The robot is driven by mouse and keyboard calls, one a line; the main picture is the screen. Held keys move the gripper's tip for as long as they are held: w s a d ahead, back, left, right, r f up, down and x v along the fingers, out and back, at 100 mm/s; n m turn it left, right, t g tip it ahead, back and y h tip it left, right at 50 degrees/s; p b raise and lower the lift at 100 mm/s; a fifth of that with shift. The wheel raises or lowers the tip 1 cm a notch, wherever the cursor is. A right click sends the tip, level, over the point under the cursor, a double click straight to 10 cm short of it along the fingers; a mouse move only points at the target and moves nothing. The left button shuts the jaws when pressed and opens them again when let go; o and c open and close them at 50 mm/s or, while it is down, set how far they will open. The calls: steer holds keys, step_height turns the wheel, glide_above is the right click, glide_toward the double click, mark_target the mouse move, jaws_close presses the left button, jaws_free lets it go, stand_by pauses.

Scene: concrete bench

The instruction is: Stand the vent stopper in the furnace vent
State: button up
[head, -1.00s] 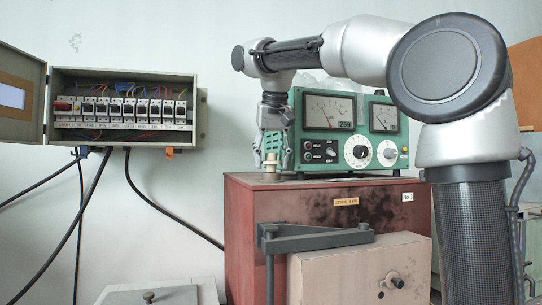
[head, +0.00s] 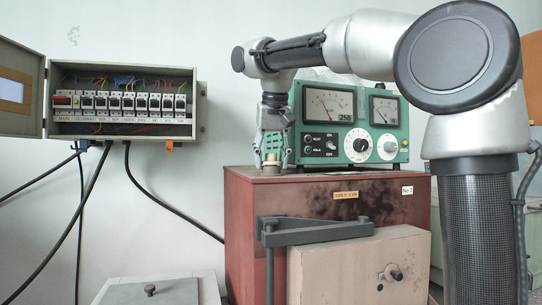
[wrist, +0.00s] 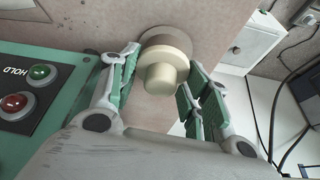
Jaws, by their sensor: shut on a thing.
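The vent stopper (head: 271,158) is a small cream stepped plug. It stands upright at the back left of the red furnace's top (head: 300,178). My gripper (head: 272,152) points down with its fingers around the stopper. In the wrist view, the green-padded fingers (wrist: 158,88) are on either side of the stopper (wrist: 163,76), shut on it. A grey-brown round rim (wrist: 153,36), apparently the furnace vent, shows just beyond the stopper's wider end. The stopper hides the vent opening, and I cannot tell how deep it sits.
A green meter box (head: 350,122) stands on the furnace close to the right of my gripper. A grey bracket (head: 312,232) and a beige door (head: 365,262) are in front. A breaker box (head: 125,105) with hanging cables is on the left wall.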

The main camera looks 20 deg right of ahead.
steer(key=shift+f, duration=0.15)
steer(key=o, duration=1.1)
steer(key=d+v, duration=0.1)
steer(key=v, duration=1.1)
steer(key=s+d+f, duration=0.4)
steer(key=s+f, duration=0.3)
steer(key=f, duration=0.5)
steer(key=s+d+f+n, duration=0.1)
steer(key=s+d+f, duration=0.4)
steer(key=f, duration=0.7)
steer(key=s+d+f, duration=0.5)
steer(key=s+f, duration=0.5)
steer(key=f, duration=0.2)
steer(key=shift+d+f+y, duration=0.25)
steer(key=shift+f+y, duration=0.05)
